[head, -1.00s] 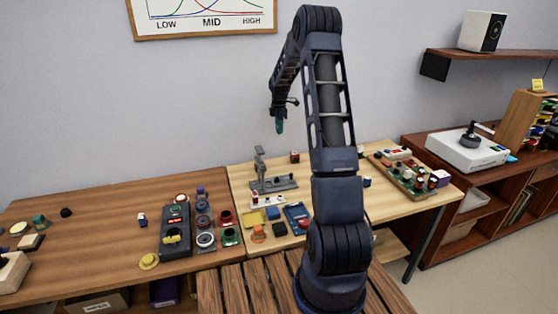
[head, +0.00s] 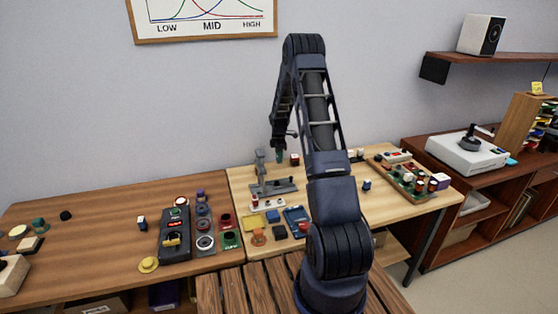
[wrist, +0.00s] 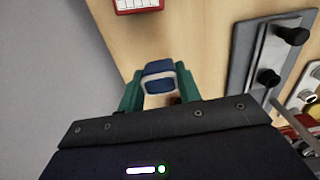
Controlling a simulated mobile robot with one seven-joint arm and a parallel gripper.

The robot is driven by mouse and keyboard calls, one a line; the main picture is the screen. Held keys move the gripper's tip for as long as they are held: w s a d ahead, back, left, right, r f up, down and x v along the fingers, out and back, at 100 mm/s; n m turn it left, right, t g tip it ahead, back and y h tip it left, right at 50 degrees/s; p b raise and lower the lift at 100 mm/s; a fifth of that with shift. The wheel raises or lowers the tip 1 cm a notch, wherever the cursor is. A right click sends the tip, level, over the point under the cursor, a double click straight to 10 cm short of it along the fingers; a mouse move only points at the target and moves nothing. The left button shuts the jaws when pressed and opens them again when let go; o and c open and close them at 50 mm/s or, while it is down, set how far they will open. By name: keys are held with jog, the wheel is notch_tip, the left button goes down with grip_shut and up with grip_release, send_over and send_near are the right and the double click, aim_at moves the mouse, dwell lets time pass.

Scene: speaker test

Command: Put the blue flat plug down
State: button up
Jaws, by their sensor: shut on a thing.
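The blue flat plug (wrist: 159,68), blue with a pale band, is held between the green fingertips of my gripper (wrist: 160,90) in the wrist view. My gripper is shut on it, and the fingers hide its sides. In the head view my gripper (head: 280,155) points down near the back of the light wooden table (head: 335,190). It is close to the grey press-like stand (head: 261,168). The plug is too small to make out there. In the wrist view the tabletop (wrist: 195,30) shows beyond the plug, and I cannot tell whether they touch.
A red block (head: 295,159) stands at the back, right of my gripper. The stand's grey base (head: 278,187) lies in front; it also shows in the wrist view (wrist: 245,50). Several small parts and a blue tray (head: 297,215) crowd the front. A wooden tray (head: 405,178) is at right.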

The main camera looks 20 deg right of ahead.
jog(key=shift+f, duration=0.9)
jog(key=shift+f, duration=0.15)
jog(key=o, duration=1)
